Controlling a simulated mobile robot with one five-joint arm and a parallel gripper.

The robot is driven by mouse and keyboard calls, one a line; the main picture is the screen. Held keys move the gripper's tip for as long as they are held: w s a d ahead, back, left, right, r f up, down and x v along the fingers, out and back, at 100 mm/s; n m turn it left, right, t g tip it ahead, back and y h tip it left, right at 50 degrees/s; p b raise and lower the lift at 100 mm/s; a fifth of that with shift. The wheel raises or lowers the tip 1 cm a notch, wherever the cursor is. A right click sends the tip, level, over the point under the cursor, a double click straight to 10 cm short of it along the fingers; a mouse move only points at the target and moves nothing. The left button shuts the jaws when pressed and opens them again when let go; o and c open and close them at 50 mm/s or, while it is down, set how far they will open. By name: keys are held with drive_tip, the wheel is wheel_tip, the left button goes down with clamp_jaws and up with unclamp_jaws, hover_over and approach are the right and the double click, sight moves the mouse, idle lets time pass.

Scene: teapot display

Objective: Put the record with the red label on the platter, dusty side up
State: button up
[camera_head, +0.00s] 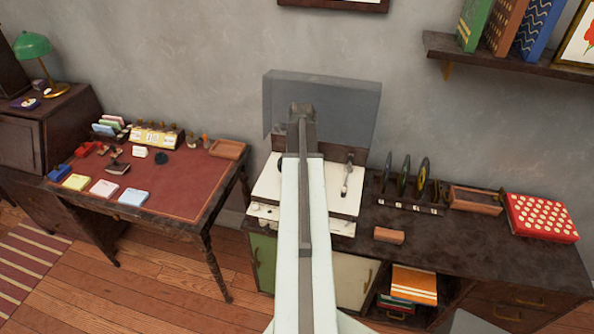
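My arm reaches over the record player (262,190), and its end, my gripper (301,112), is in front of the raised grey lid (350,105). Its fingers are too small and dark to tell whether they are open or shut. The platter is mostly or wholly hidden behind my arm. The tonearm (347,178) shows on the right of the player. Three dark records stand upright in a rack (400,206) to the right: a left one (387,167), a middle one (403,172) and a right one (422,178). The right label looks yellow; I cannot make out a red label.
A wooden tray (476,203), a red box with pale dots (541,217) and a small brown block (389,235) are on the dark cabinet top (460,245). A shelf (500,58) hangs above. A desk with a red top (175,185) stands left. The front middle cabinet top is clear.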

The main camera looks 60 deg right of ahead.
idle(0.4)
drive_tip(key=o, duration=1.6)
drive_tip(key=r+p, duration=0.8)
drive_tip(key=shift+s, duration=0.2)
drive_tip(key=shift+f, duration=0.1)
